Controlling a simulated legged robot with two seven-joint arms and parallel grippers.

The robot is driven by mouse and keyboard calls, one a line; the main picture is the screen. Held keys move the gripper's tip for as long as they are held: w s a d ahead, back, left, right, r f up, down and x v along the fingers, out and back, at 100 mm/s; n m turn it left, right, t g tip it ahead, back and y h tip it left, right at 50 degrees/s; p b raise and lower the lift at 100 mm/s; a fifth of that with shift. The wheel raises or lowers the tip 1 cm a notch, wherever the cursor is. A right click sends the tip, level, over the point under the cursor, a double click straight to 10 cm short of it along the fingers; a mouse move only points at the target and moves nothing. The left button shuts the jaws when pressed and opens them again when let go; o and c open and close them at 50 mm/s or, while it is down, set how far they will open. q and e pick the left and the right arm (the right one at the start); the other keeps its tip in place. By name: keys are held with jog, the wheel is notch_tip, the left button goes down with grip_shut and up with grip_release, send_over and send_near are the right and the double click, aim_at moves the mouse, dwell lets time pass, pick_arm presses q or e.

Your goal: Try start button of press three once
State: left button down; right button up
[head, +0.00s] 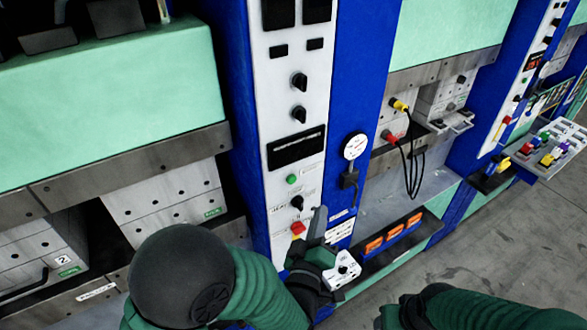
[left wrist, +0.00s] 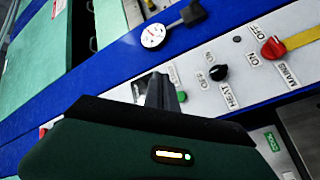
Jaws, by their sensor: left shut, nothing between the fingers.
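A white control panel (head: 290,140) on a blue post carries a green button (head: 292,179), a black heat knob (head: 297,202) and a red mains switch on yellow (head: 298,229). I cannot read a press number on this panel. My left gripper (head: 319,214) is shut and empty, in front of the panel's lower right side. In the left wrist view the closed fingers (left wrist: 158,90) overlap the area beside the green button (left wrist: 181,97), which is partly hidden. I cannot tell whether they touch the panel. The heat knob (left wrist: 218,73) and mains switch (left wrist: 272,47) also show there.
A round white gauge (head: 355,147) with a black plug below sits right of the panel. A press with cables (head: 408,160) and an orange-marked black strip (head: 395,233) lies further right. A block labelled 2 (head: 62,260) is at left. Grey floor (head: 480,250) is free at right.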

aim_at(292, 179)
pick_arm(q)
jog(key=w+a, duration=0.5)
jog(key=w, duration=0.2)
jog(key=shift+a, duration=0.2)
dwell(0.4)
jog(key=shift+w+a+f, duration=0.1)
jog(key=shift+w, duration=0.1)
dwell(1.7)
jog(key=shift+w+a, duration=0.2)
